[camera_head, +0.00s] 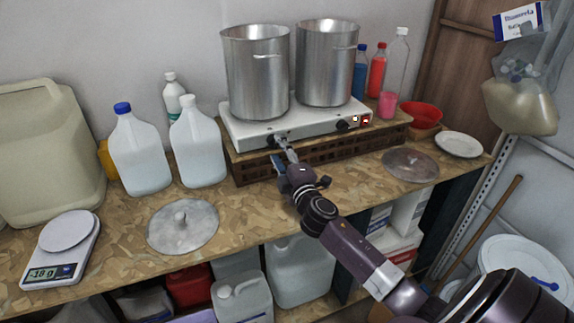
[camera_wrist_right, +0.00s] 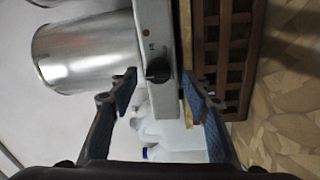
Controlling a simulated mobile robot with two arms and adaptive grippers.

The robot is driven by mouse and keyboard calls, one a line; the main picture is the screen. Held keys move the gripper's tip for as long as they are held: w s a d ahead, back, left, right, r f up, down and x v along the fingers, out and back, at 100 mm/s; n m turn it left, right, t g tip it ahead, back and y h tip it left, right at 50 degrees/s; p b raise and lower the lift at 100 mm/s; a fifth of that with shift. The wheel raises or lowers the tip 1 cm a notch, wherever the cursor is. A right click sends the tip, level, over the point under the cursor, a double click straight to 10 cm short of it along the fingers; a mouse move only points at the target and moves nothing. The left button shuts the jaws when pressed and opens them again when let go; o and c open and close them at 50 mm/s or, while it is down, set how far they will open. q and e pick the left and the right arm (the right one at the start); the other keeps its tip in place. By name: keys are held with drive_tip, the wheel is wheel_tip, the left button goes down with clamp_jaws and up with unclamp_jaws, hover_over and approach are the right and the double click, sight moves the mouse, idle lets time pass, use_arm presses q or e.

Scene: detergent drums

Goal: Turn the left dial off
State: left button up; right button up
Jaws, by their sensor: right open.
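The left dial (camera_wrist_right: 158,70) is a black knob on the front face of the white hot plate (camera_head: 240,131). In the right wrist view it sits between and just beyond my right gripper's fingertips (camera_wrist_right: 161,88), and I see no contact. A pointer mark on it is too small to read. In the head view my right gripper (camera_head: 279,152) is open in front of the hot plate's left end and partly hides the dial. The right dial (camera_head: 343,124) is further right on the same front. My left gripper is not in view.
Two steel pots (camera_head: 256,80) (camera_head: 325,65) stand on the hot plate, which rests on a brown slatted crate (camera_head: 330,148). White jugs (camera_head: 200,145) stand close left. Lids (camera_head: 183,226) (camera_head: 410,164) and a scale (camera_head: 62,250) lie on the counter. Its front middle is clear.

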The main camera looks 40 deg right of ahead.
drive_tip(key=v, duration=1)
